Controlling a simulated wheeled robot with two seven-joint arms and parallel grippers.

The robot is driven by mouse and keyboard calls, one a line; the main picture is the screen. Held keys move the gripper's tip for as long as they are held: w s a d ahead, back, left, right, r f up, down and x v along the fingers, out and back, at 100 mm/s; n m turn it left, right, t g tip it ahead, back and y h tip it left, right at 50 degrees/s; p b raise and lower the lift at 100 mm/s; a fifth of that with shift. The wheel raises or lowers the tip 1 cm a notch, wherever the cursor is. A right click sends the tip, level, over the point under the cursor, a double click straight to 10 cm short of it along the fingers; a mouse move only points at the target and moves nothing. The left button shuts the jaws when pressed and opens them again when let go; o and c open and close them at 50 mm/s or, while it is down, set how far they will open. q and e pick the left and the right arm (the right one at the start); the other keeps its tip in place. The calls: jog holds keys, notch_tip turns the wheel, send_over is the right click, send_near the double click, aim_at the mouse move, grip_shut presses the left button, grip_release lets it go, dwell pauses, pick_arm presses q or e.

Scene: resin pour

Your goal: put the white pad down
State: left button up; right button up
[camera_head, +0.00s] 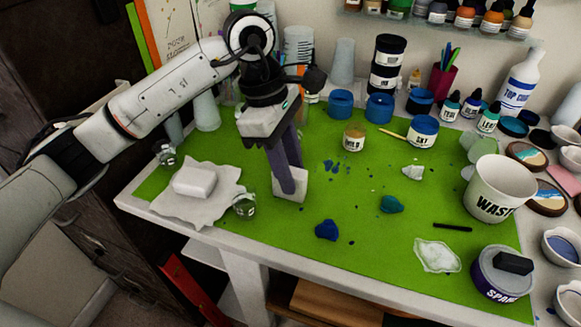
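My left gripper (290,190) points down over the left-middle part of the green mat (340,240). Its two dark purple fingers are closed on a small white pad (303,187). The fingers cover the middle of the pad, and its white sides show on either side of them. The pad is at or just above the mat; I cannot tell whether it touches. A second white block (195,180) lies on a crumpled white sheet (182,212) to the left. My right gripper is not in view.
A small glass jar (244,205) stands left of the gripper. Blue (327,230) and teal (391,204) lumps lie to the right. A waste cup (496,190) and a labelled tub (500,275) stand at the right. Jars line the back. The mat's front middle is mostly clear.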

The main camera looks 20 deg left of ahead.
pick_arm(q)
jog(key=shift+o, duration=1)
jog(key=shift+r, duration=0.25)
jog(key=v, duration=1.2)
